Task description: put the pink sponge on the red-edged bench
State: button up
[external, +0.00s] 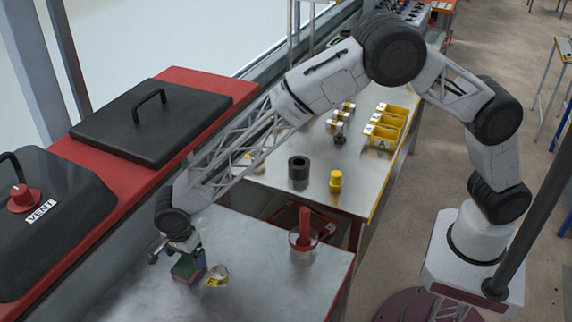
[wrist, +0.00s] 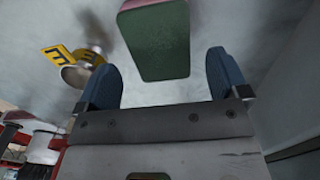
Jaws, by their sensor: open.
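The pink sponge (external: 188,268) is a small block with a green face and a pinkish side. It is on the near grey metal bench (external: 250,240), whose right edge looks reddish, in the lower part of the external view. My gripper (external: 183,246) is just above the sponge, pointing down. In the wrist view the sponge (wrist: 155,45) shows its green face and pink edge, ahead of and between the two blue fingertips. The fingers are apart with gaps at both sides, so they do not grip it. Whether the sponge's underside fully touches the bench is hard to tell.
A yellow-marked metal cup (external: 217,275) stands close right of the sponge. A clear container with a red handle (external: 303,235) is farther right. A second bench with a black cylinder (external: 298,168) and yellow bins lies beyond. Red, black-lidded machinery (external: 150,115) borders the left.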

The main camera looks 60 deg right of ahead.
jog(key=shift+r, duration=0.75)
jog(key=shift+r, duration=0.1)
